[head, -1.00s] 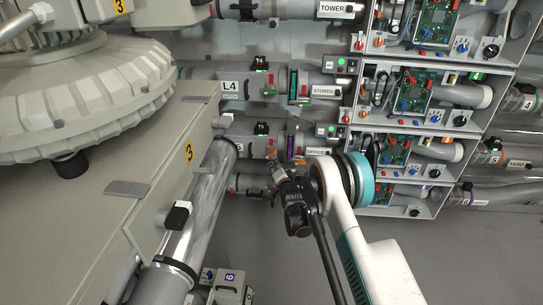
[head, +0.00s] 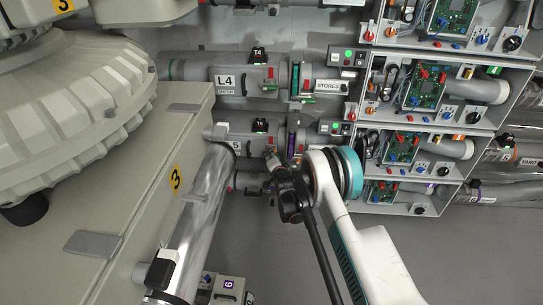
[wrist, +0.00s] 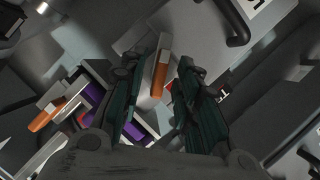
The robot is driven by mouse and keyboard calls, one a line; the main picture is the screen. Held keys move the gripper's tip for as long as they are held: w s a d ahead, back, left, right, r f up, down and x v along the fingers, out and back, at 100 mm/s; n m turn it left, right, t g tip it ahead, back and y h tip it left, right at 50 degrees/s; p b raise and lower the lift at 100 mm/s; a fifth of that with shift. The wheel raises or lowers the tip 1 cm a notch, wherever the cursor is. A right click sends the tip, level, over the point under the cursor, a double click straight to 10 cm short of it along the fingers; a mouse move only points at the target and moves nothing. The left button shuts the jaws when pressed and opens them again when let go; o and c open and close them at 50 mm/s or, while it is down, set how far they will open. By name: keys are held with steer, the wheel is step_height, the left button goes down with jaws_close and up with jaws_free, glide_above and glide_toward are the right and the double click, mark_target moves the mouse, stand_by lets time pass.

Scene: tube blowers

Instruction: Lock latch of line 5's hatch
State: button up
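Line 5's pipe section (head: 237,147), marked with a 5 and a black tag, lies below line L4's hatch in the head view. My gripper (head: 271,158) is at its right part and covers some of it, so its latch is not clear there. In the wrist view my gripper (wrist: 162,105) has two dark green fingers standing apart. A white-and-orange bar (wrist: 160,70) shows between and beyond the fingertips; I cannot tell whether it is the latch or whether a finger touches it.
Line L4's section (head: 236,82) runs just above. Open boxes with circuit boards (head: 425,90) stand at the right. A large grey cabinet (head: 130,190) and a shiny pipe (head: 205,205) fill the left. Purple and orange parts (wrist: 88,100) crowd the wrist view's left.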

jaws_close()
steer(key=shift+m+y, duration=0.3)
steer(key=shift+m, duration=0.3)
steer(key=shift+o, duration=1.1)
jaws_free()
steer(key=shift+s, duration=0.1)
steer(key=v, duration=0.7)
steer(key=shift+s, duration=0.2)
